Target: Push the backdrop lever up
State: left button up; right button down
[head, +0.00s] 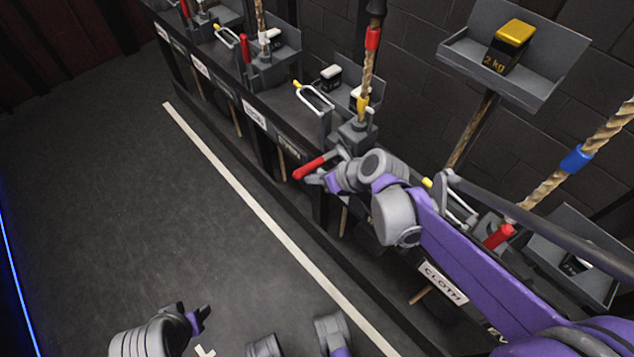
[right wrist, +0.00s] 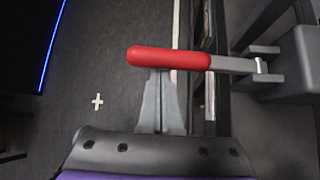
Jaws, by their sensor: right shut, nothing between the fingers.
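A lever with a red handle (head: 312,168) sticks out roughly level from a grey bracket on the rail, toward the open floor. My right gripper (head: 318,180) is shut and empty, close by the red handle. In the right wrist view the red handle (right wrist: 168,57) lies across the tips of the shut fingers (right wrist: 159,78); I cannot tell if they touch it. The label under this lever is partly hidden, and I cannot read it. My left gripper (head: 192,312) is low at the left, far from the rail; its jaw opening is unclear.
Other red lever handles stand along the rail, one upright (head: 245,48) and one behind my right arm (head: 499,236). Ropes (head: 367,75) rise from the rail. A grey tray (head: 520,88) holds a 2 kg weight (head: 510,45).

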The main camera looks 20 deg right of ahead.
jog(key=shift+r, duration=0.1)
dwell(0.3)
jog(key=shift+r, duration=0.25)
jog(key=shift+d+r+y, duration=0.1)
jog(key=shift+r+y, duration=0.15)
jog(key=shift+y, duration=0.05)
jog(key=shift+w+d+r+m+g+y+p, duration=0.15)
jog(key=shift+d+r+m+g+y+p, duration=0.1)
jog(key=shift+r+m+y+p, duration=0.25)
jog(key=shift+w+d+r+m+g+y+p, duration=0.1)
jog(key=shift+d+r+m+g+y, duration=0.25)
jog(key=shift+r, duration=0.35)
jog(key=w+d+r+m+y+p, duration=0.1)
jog(key=w+d+r+y+p, duration=0.1)
jog(key=d+r, duration=0.4)
jog(key=w+d+y, duration=0.1)
jog(key=w+d, duration=0.1)
jog(key=d, duration=0.1)
jog(key=shift+r, duration=0.3)
jog(key=shift+d+m+p, duration=0.2)
jog(key=shift+m+p, duration=0.05)
jog(key=shift+p, duration=0.05)
